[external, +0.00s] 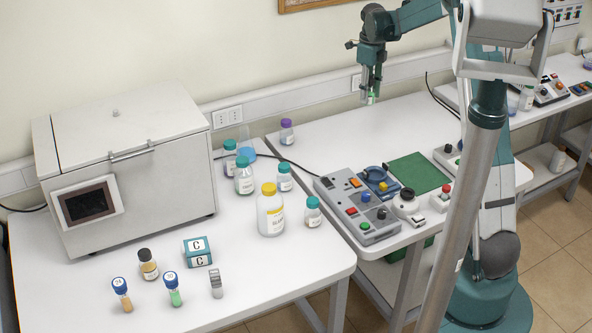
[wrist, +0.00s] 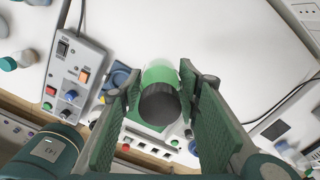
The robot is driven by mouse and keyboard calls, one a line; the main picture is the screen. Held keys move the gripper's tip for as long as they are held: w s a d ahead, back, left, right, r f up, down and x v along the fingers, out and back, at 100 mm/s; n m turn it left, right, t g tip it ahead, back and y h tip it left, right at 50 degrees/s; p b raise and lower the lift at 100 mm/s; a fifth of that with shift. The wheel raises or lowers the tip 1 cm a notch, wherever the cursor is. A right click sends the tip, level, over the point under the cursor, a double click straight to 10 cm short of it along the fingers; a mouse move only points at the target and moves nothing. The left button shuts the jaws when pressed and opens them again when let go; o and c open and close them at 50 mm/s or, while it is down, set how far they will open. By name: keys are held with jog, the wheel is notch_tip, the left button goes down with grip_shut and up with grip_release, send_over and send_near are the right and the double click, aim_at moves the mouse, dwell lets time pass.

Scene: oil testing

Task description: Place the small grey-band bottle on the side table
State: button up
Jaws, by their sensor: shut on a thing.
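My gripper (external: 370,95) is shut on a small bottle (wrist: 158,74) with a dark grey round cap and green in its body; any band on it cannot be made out. In the wrist view, my gripper (wrist: 160,100) has its green-padded fingers on either side of the bottle. In the external view, the held bottle shows only as a small green patch (external: 371,98) at the fingertips. It hangs above the back part of the white table (external: 330,130) with the control panel, apart from the surface.
A control panel (external: 357,208), a green mat (external: 418,172) and a white device (external: 406,204) occupy this table's front. A purple-capped bottle (external: 287,132) stands at its back left. The left table holds a white box machine (external: 130,160) and several bottles. The back middle is clear.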

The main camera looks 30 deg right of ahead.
jog(key=s+d+m, duration=0.2)
jog(key=d, duration=1)
jog(key=s+d+m, duration=0.1)
jog(key=s+d, duration=0.2)
jog(key=d, duration=1)
send_over(421, 142)
notch_tip(421, 142, down, 12)
jog(key=shift+r+m+p, duration=0.2)
jog(key=shift+m+p, duration=0.1)
jog(key=shift+f+p, duration=0.5)
jog(key=shift+f, duration=2.65)
jog(key=shift+f, duration=0.15)
jog(key=shift+f+p, duration=0.3)
jog(key=shift+f, duration=1.4)
jog(key=shift+f, duration=0.2)
